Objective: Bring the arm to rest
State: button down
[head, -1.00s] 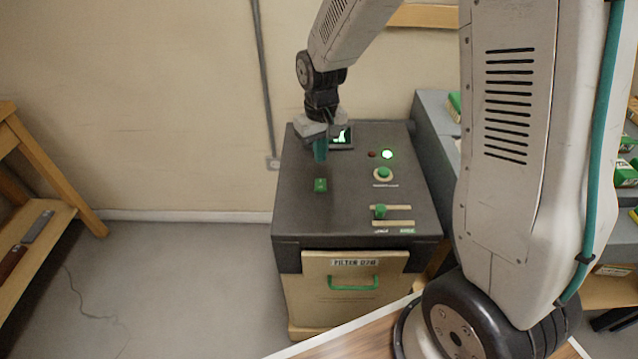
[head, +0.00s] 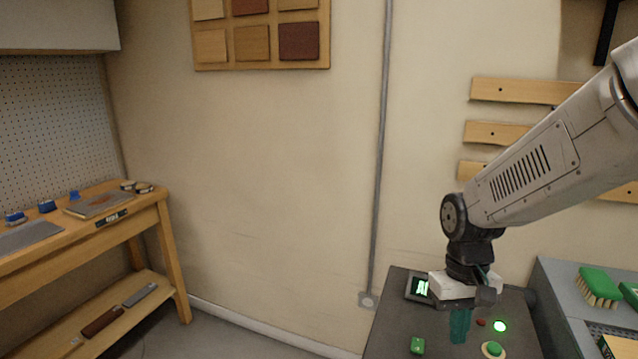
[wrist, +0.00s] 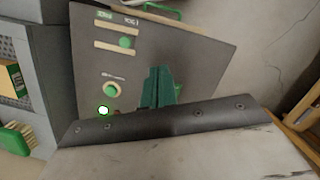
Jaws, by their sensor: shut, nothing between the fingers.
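My gripper (head: 460,325) hangs pointing down over the dark top of the cabinet (head: 385,335). Its teal fingers are together with nothing between them; they also show in the wrist view (wrist: 158,88). The cabinet top carries a lit green lamp (head: 500,326), a green button (head: 493,349), a small green switch (head: 417,345) and a small screen (head: 418,288) with green marks, partly behind my gripper. In the wrist view a green slider knob (wrist: 125,42) sits in a pale slot. The fingers appear above the panel; whether they touch it I cannot tell.
A wooden workbench (head: 160,202) with a lower shelf stands at the left. A grey surface at the right holds a green brush (head: 598,285). Wooden rails (head: 520,90) and a sample board (head: 262,35) hang on the wall. The space between bench and cabinet is clear.

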jog(key=s+d+r+t, duration=0.1)
jog(key=s+r+t, duration=0.2)
jog(key=s+r, duration=0.9)
jog(key=shift+s+d+m, duration=0.3)
jog(key=shift+s+m, duration=0.1)
jog(key=shift+s, duration=1.8)
jog(key=shift+r, duration=0.1)
